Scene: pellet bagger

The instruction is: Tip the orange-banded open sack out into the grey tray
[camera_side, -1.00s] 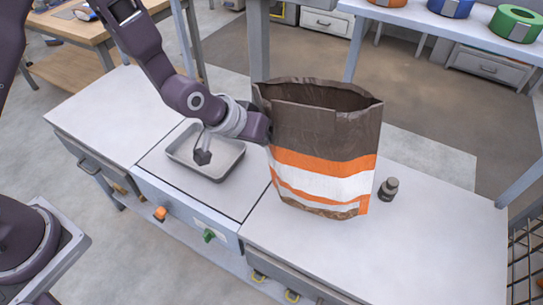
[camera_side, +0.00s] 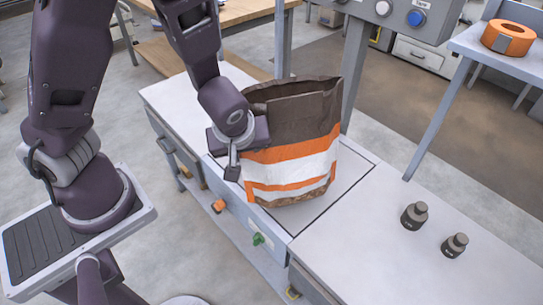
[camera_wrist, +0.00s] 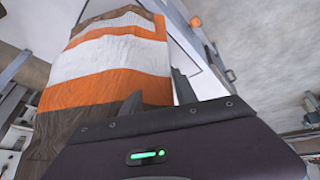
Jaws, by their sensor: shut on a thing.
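The orange-banded open sack (camera_side: 292,165) is brown with orange and white bands. It is roughly upright, open mouth up, in front of or over the inset middle panel of the bench; I cannot tell whether its base touches. My gripper (camera_side: 236,165) is shut on the sack at its left side. In the wrist view the sack's bands (camera_wrist: 105,58) fill the upper left beyond my gripper (camera_wrist: 158,98). The grey tray is not visible now; the sack covers much of the panel. The inside of the sack is too dark to read.
Two dark, bottle-shaped weights (camera_side: 414,215) (camera_side: 454,245) stand on the right white counter (camera_side: 390,265). A post with a button box (camera_side: 400,15) rises behind the sack. Orange and green knobs (camera_side: 258,239) are on the bench front. An orange roll (camera_side: 508,37) lies on a shelf.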

